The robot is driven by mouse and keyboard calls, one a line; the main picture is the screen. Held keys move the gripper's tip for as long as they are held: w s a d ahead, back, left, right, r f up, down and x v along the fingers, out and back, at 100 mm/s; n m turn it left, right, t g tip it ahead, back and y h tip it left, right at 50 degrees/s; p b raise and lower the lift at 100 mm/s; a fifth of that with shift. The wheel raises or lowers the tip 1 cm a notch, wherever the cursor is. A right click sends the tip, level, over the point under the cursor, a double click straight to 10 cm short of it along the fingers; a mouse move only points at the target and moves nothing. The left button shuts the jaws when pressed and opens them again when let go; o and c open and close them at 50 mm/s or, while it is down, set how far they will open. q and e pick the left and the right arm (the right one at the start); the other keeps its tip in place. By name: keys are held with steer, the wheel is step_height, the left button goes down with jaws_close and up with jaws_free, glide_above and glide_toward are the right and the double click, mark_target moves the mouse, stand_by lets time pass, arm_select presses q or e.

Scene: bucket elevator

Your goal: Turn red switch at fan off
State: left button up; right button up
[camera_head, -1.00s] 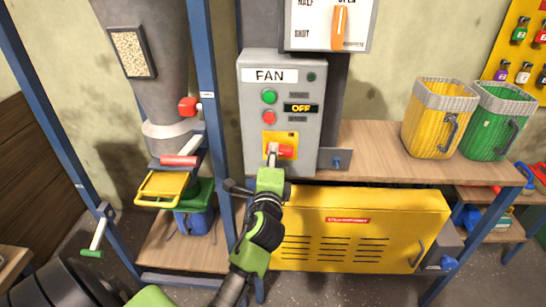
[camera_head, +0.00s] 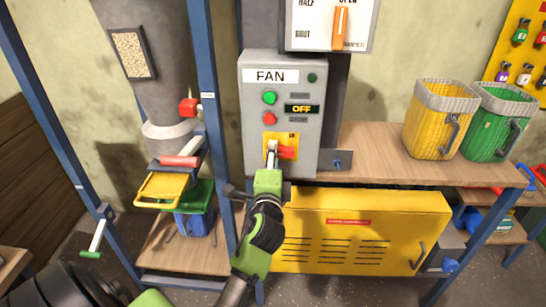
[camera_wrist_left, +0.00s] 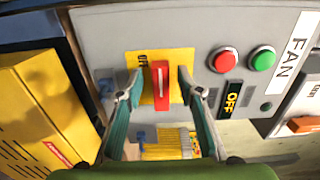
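The red switch (camera_head: 288,153) sits on a yellow plate (camera_head: 281,137) low on the grey FAN panel (camera_head: 256,100). Its handle lies horizontal in the head view. The panel's display (camera_head: 301,109) reads OFF. My left gripper (camera_head: 272,148) is at the switch and hides part of it. In the left wrist view the fingers (camera_wrist_left: 161,94) are open, one on each side of the red switch (camera_wrist_left: 160,82), with visible gaps between. I cannot tell whether a fingertip touches the plate. My right gripper is in neither view.
A green button (camera_head: 269,97) and a red button (camera_head: 269,118) are above the switch. A lever with an orange handle (camera_head: 340,27) hangs above the panel. A yellow cabinet (camera_head: 360,225) stands below, and a yellow bin (camera_head: 436,120) is on the shelf at right.

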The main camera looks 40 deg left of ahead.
arm_select(q)
steer(key=v, duration=0.7)
steer(key=shift+s, duration=0.25)
steer(key=shift+d, duration=0.15)
stand_by(0.3)
